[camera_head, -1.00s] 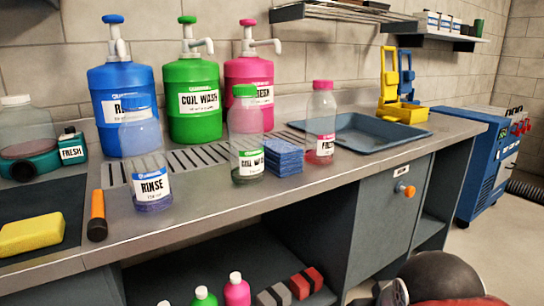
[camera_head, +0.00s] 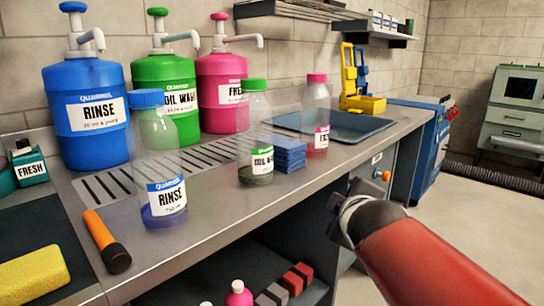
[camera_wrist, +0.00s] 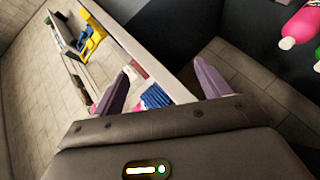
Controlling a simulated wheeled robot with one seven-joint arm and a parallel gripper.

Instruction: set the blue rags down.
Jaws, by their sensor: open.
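The blue rags (camera_head: 288,154) are a folded stack resting on the grey counter (camera_head: 235,205). They sit between the clear bottle with a green cap (camera_head: 256,160) and the clear bottle with a pink cap (camera_head: 316,120). In the wrist view the rags (camera_wrist: 155,97) show beyond my gripper, in the gap between its fingers. My gripper (camera_wrist: 164,68) has its two purple fingers spread apart with nothing held between them. In the head view my red arm reaches in from the lower right, in front of the counter; the fingers cannot be made out there.
A blue-capped RINSE bottle (camera_head: 160,170), an orange-handled tool (camera_head: 106,240) and a yellow sponge (camera_head: 34,275) are on the counter's left part. A blue-grey tray (camera_head: 345,125) lies behind the pink-capped bottle. Large blue, green and pink jugs line the wall.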

